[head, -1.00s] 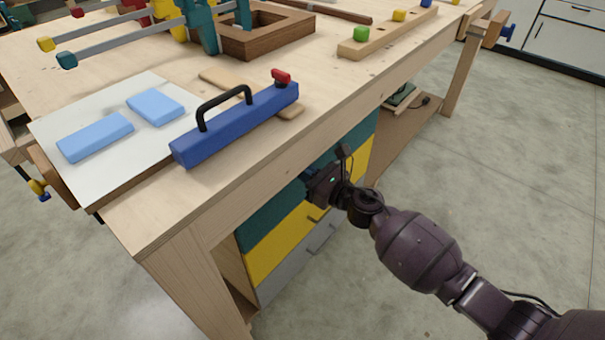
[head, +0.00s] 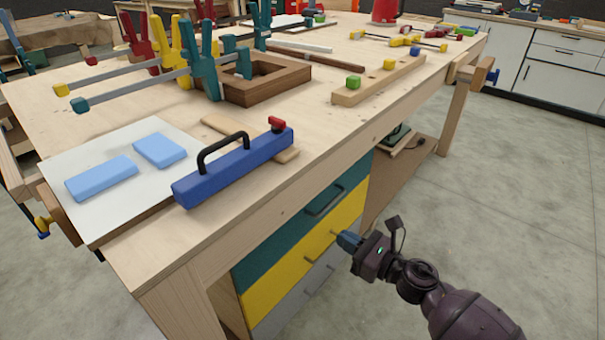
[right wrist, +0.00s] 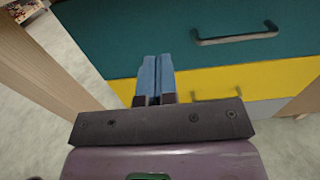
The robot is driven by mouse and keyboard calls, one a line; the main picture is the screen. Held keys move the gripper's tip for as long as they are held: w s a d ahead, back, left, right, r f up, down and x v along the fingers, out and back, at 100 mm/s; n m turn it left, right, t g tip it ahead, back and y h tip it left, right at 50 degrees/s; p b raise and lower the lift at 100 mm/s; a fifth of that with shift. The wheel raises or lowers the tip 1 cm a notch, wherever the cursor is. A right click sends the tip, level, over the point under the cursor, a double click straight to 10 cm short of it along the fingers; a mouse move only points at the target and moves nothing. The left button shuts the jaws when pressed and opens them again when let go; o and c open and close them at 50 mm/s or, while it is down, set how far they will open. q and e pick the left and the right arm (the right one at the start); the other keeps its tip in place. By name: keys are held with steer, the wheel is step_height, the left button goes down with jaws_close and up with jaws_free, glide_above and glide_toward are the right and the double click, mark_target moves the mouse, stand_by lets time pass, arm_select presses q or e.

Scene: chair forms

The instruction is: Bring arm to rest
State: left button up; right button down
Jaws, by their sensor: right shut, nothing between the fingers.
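My right gripper (head: 345,240) is in front of the workbench's drawer unit, near the yellow drawer (head: 290,272). Its blue fingers are shut with nothing between them, as the right wrist view (right wrist: 155,75) also shows. The teal drawer (head: 325,205) is above the yellow one, and a grey drawer (head: 290,312) is below. In the right wrist view the teal drawer's handle (right wrist: 237,37) is to the right of my fingers. All the drawers look closed. My left gripper is not in view.
The workbench top (head: 330,135) bears a blue tool with a black handle (head: 235,167), light blue blocks (head: 100,178), clamps (head: 203,60), a wooden frame (head: 265,85) and a rail with coloured blocks (head: 380,82). Clear concrete floor (head: 500,190) lies to the right.

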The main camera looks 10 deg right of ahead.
arm_select(q)
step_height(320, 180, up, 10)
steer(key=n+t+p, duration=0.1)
steer(key=p, duration=1.4)
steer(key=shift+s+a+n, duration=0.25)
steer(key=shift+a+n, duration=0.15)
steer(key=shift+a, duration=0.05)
arm_select(e)
steer(key=s+d+r+n+g+h, duration=0.1)
steer(key=s+d+n+h, duration=0.1)
steer(key=s+n, duration=0.8)
steer(key=s+d+r+n+g+h, duration=0.1)
steer(key=s+d+n+h, duration=0.2)
steer(key=s+n, duration=0.6)
steer(key=s+d+r+n+g+h, duration=0.1)
steer(key=s+n+h, duration=0.5)
steer(key=s, duration=1.2)
steer(key=d+n, duration=0.1)
steer(key=n, duration=0.3)
steer(key=shift+s+d+n, duration=0.2)
steer(key=shift+s+n, duration=0.1)
